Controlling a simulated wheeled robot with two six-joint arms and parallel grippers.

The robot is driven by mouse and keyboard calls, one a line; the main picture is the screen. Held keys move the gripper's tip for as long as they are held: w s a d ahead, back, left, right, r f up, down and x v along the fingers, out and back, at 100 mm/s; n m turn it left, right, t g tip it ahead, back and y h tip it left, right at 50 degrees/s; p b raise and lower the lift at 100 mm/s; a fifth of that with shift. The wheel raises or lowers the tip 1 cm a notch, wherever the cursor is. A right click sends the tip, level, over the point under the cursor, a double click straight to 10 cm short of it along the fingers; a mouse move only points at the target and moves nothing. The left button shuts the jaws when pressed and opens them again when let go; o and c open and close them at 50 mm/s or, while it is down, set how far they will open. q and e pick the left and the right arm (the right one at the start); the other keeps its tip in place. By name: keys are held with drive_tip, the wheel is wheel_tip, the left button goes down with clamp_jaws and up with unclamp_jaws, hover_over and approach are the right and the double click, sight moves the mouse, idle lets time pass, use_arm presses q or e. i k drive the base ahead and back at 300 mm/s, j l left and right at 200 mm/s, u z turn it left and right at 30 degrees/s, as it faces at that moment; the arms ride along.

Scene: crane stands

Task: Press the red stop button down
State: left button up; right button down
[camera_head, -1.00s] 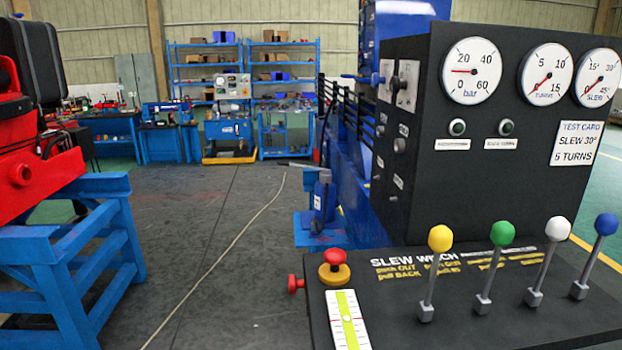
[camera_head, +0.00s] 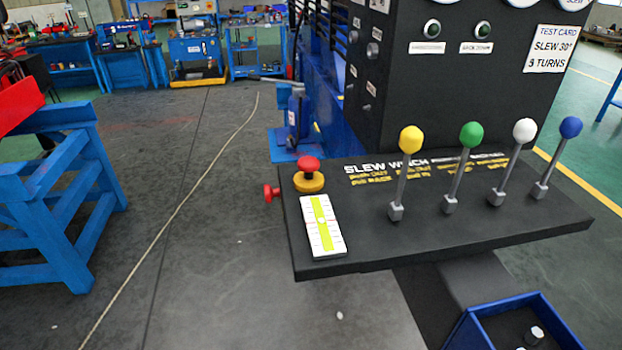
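The red stop button (camera_head: 308,164) is a mushroom-shaped knob on a yellow round base (camera_head: 309,183). It stands at the left end of the black control desk (camera_head: 400,240), near the desk's far left corner. The knob sits raised above its yellow base. A second red knob (camera_head: 271,191) sticks out sideways from the desk's left edge. Neither of my grippers is in view, and nothing touches the button.
A white and yellow-green level strip (camera_head: 322,227) lies just in front of the button. Levers with yellow (camera_head: 411,140), green (camera_head: 471,135), white and blue knobs stand to its right. A blue tray (camera_head: 530,318) is below the desk.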

sight(308, 165)
drive_tip(key=k+l+z, duration=0.15)
drive_tip(key=k+z, duration=0.25)
drive_tip(key=k, duration=0.25)
drive_tip(key=i+j+z, duration=0.15)
drive_tip(key=z, duration=0.3)
drive_tip(key=i+j+z, duration=0.15)
drive_tip(key=j+z, duration=0.2)
drive_tip(key=z, duration=0.15)
drive_tip(key=j+z, duration=0.25)
drive_tip(key=z, duration=0.2)
drive_tip(key=j, duration=0.4)
drive_tip(key=i+j, duration=0.15)
drive_tip(key=j, duration=0.6)
drive_tip(key=i, duration=0.05)
